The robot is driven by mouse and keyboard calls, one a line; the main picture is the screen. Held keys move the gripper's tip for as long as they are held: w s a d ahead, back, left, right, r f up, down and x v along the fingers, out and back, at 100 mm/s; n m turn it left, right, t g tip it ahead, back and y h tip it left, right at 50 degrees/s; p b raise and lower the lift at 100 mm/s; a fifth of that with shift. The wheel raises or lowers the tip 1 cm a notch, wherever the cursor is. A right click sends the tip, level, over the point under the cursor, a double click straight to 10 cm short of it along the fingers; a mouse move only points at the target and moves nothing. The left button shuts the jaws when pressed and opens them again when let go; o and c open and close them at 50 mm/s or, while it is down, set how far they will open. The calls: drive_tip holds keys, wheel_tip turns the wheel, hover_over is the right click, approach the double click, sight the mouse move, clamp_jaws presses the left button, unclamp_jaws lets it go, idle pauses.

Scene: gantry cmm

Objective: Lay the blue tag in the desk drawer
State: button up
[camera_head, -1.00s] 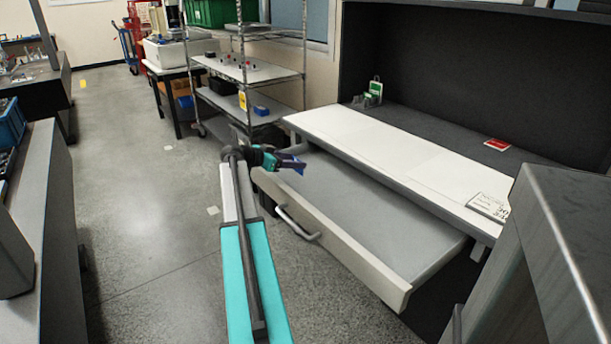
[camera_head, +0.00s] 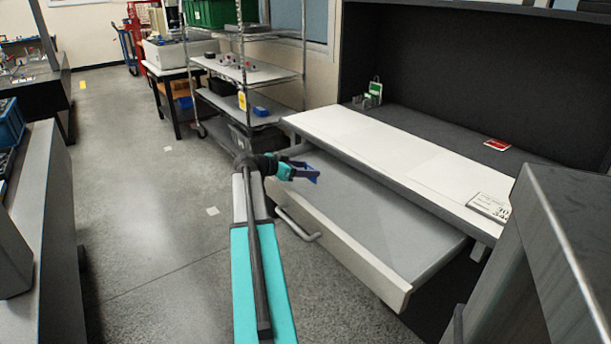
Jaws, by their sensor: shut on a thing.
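The desk drawer (camera_head: 375,220) is pulled out below the white desk top, and its grey inside looks empty where I see it. My gripper (camera_head: 305,171) is over the drawer's far left end, shut on the blue tag (camera_head: 314,177). The tag is small and dark blue and juts from the fingertips. It appears to be above the drawer floor; the exact height is hard to tell. Part of the tag is hidden by the fingers.
The white desk top (camera_head: 400,160) overhangs the drawer's back. The drawer handle (camera_head: 297,224) sticks out at the front. A wire shelf rack (camera_head: 245,75) stands behind my arm. A grey cabinet (camera_head: 565,250) fills the near right. A label card (camera_head: 489,207) lies on the desk.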

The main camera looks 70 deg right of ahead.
drive_tip(key=shift+f, duration=1.3)
drive_tip(key=shift+f+b, duration=0.15)
drive_tip(key=shift+b, duration=0.15)
drive_tip(key=o, duration=1)
drive_tip(key=shift+r, duration=0.2)
drive_tip(key=p+v, duration=0.1)
drive_tip(key=v, duration=0.9)
drive_tip(key=shift+w+a, duration=0.15)
drive_tip(key=shift+a, duration=0.05)
drive_tip(key=shift+v, duration=0.8)
